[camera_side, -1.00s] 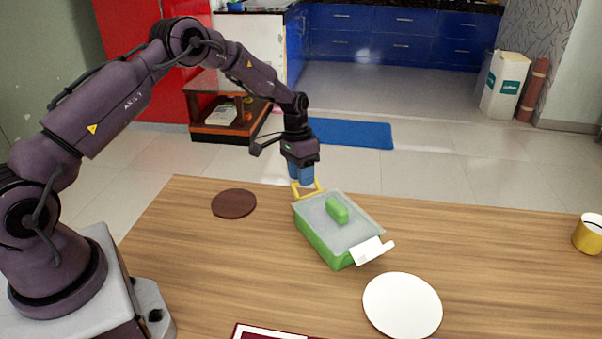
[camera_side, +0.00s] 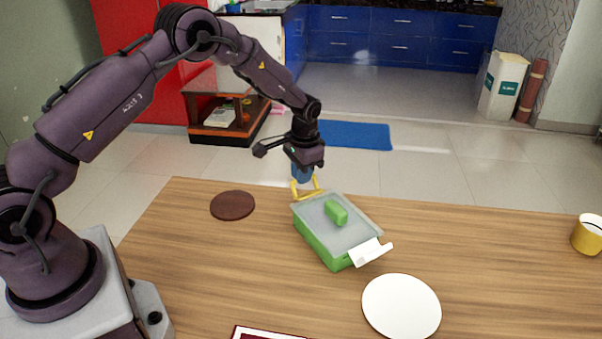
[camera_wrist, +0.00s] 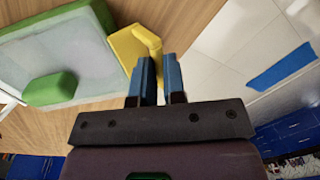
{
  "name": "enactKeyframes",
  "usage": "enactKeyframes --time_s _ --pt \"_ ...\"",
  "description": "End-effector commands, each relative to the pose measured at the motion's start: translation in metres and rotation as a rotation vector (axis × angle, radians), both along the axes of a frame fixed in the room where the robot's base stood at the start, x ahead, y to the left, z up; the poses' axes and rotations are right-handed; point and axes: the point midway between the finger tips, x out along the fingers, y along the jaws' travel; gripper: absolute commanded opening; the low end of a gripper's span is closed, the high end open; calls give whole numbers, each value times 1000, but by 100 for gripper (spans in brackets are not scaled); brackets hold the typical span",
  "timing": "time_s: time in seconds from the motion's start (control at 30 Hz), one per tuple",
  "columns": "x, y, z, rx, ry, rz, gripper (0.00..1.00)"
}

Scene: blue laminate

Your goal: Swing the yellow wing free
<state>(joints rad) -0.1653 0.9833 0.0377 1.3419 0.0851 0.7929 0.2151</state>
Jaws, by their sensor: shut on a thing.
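A green box (camera_side: 318,243) with a frosted lid (camera_side: 345,234) and a green block-shaped knob (camera_side: 336,211) stands on the table. The yellow wing (camera_side: 305,192) is at the box's far end, sticking outward and up from the lid's edge. A white wing (camera_side: 370,252) sticks out at the near end. My gripper (camera_side: 302,180) is above the far end, its blue fingers shut on the yellow wing's outer edge. In the wrist view the yellow wing (camera_wrist: 130,48) runs from the lid's green rim to between my fingertips (camera_wrist: 156,60). The gripped edge is partly hidden by the fingers.
A brown disc (camera_side: 233,205) lies left of the box. A white round plate (camera_side: 401,306) lies in front, near the white wing. A yellow mug (camera_side: 588,234) stands at the far right. The table right of the box is clear.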

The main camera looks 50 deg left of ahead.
Motion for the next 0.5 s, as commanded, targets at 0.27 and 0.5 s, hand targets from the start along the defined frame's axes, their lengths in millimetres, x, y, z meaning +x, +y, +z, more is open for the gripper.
enactKeyframes --time_s 0.27,0.5 --pt "0 0 0 -1 0 0 34" --pt "0 0 0 -2 0 0 38"
